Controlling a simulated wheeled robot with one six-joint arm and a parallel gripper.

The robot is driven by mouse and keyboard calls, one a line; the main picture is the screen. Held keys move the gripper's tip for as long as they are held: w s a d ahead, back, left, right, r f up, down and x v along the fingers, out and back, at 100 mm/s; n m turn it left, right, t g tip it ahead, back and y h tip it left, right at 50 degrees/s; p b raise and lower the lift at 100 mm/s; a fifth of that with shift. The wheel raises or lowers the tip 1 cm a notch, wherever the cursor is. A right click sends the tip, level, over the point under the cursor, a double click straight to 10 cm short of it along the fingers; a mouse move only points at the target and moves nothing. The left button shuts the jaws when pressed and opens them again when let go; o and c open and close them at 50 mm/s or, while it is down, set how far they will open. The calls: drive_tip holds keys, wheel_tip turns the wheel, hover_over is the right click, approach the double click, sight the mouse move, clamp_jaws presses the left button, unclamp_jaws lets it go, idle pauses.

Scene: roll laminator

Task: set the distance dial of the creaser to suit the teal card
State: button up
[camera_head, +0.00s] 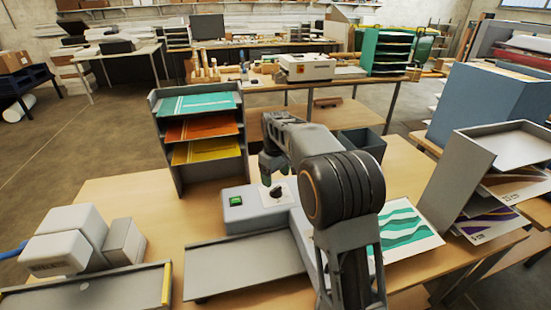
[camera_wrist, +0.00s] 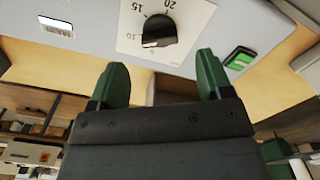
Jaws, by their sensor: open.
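The creaser (camera_head: 252,212) is a grey box on the table, with a green button at its left end. Its distance dial (camera_head: 277,192) is a black knob on a white plate. In the wrist view the dial (camera_wrist: 158,30) shows the marks 10, 15 and 20, with a pale mark at the knob's lower edge; its exact setting is unclear. My gripper (camera_wrist: 163,68) is open and empty, its green fingers apart from the knob, which shows beyond the gap between them. A white card with teal waves (camera_head: 408,226) lies right of the creaser, partly hidden by my arm.
A grey rack (camera_head: 158,135) behind the creaser holds teal, orange and yellow sheets. A grey machine (camera_head: 70,240) stands at front left. A dark bin (camera_head: 365,142) is behind my arm, and a grey shelf unit (camera_head: 455,180) stands at right.

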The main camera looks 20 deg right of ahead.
wheel_tip(320, 180, up, 9)
idle(0.3)
idle(0.4)
drive_tip(key=m, duration=0.3)
hover_over(276, 195)
wheel_tip(276, 195, down, 5)
drive_tip(key=s+f+m+t, duration=0.1)
drive_tip(key=s+m+t, duration=0.2)
drive_tip(key=s, duration=2.1)
drive_tip(key=shift+s+d+f+t, duration=0.15)
drive_tip(key=shift+s+f+t, duration=0.15)
drive_tip(key=shift+t, duration=0.6)
